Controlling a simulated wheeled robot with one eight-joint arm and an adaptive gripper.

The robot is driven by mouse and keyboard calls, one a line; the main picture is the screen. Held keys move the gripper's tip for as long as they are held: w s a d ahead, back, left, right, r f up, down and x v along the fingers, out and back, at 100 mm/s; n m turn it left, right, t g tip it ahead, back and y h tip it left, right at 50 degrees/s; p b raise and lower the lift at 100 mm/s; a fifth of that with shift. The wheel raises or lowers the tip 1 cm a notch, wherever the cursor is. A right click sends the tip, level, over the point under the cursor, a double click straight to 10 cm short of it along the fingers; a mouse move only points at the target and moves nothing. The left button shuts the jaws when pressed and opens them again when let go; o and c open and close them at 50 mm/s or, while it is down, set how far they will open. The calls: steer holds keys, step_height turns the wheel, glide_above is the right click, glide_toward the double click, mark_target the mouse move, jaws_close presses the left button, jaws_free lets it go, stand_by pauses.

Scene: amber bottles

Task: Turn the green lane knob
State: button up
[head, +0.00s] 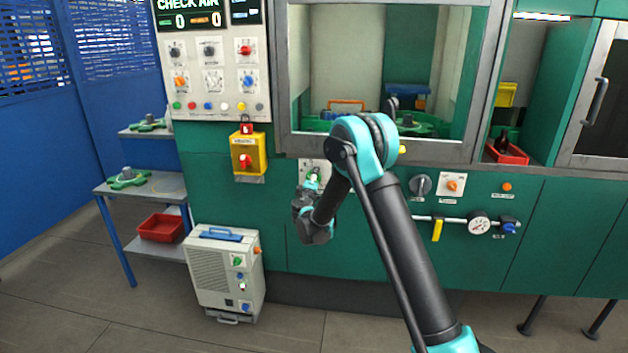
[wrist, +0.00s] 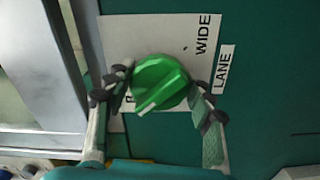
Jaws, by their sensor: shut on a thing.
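The green lane knob (wrist: 158,80) sits on a white plate (wrist: 150,36) on the green panel. "WIDE" is printed on the plate, and a second word is mostly hidden behind a finger and the knob. A "LANE" tag (wrist: 223,68) is beside it. The knob's pale pointer line runs slantwise, its lower-left end near the hidden word. My gripper (wrist: 160,92) is shut on the knob, one finger on each side. In the head view, the knob (head: 313,178) shows as a small green spot beside my gripper (head: 310,190).
A yellow box with a red knob (head: 246,154) is left of my gripper. A grey knob (head: 420,185) and an orange knob (head: 453,185) are on the panel to the right. A gauge (head: 479,223) and a yellow-handled valve (head: 437,230) are lower right. A grey unit (head: 228,270) stands on the floor.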

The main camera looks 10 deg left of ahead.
stand_by(0.3)
steer(key=o, duration=1.2)
steer(key=s, duration=1.2)
steer(key=shift+a, duration=0.2)
